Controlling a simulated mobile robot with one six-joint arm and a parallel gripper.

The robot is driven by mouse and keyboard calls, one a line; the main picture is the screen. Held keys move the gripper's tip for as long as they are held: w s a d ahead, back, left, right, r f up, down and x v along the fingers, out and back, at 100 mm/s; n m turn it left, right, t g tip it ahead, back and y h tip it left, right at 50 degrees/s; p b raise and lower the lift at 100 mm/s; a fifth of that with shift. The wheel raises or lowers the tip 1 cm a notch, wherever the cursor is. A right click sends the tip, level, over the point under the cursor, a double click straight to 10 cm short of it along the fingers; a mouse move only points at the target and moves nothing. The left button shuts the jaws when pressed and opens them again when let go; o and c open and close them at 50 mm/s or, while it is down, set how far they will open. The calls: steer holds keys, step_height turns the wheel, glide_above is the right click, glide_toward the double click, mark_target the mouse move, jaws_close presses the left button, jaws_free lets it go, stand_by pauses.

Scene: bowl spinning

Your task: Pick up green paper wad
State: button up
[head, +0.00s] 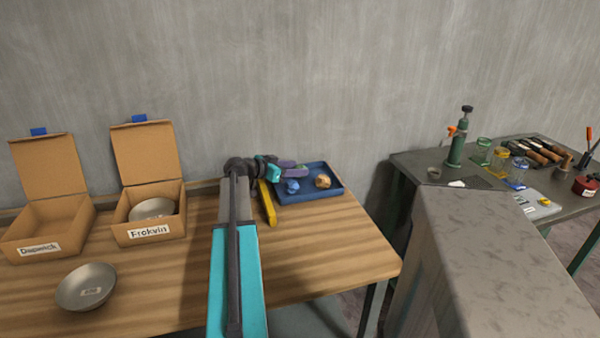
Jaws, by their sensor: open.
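No green paper wad can be made out; part of the tray is hidden behind my gripper. A blue tray (331,181) lies at the back right of the wooden table. In it, a crumpled blue wad (292,187) sits at the left and a crumpled tan-orange wad (323,181) sits further right. My gripper (303,171) is open, with its purple fingers over the tray's back left part, close behind the blue wad. I cannot tell whether it touches anything.
Two open cardboard boxes, labelled Dupwick (46,229) and Frokvin (150,218), stand left; Frokvin holds a metal bowl (152,208). Another bowl (85,287) sits in front. A yellow object (267,202) lies beside the tray. A dark workbench (425,164) with tools stands right.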

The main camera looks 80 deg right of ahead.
steer(key=shift+s+d+f, duration=0.1)
steer(key=shift+s+d, duration=0.1)
steer(key=shift+d, duration=0.05)
stand_by(0.4)
steer(key=c, duration=0.8)
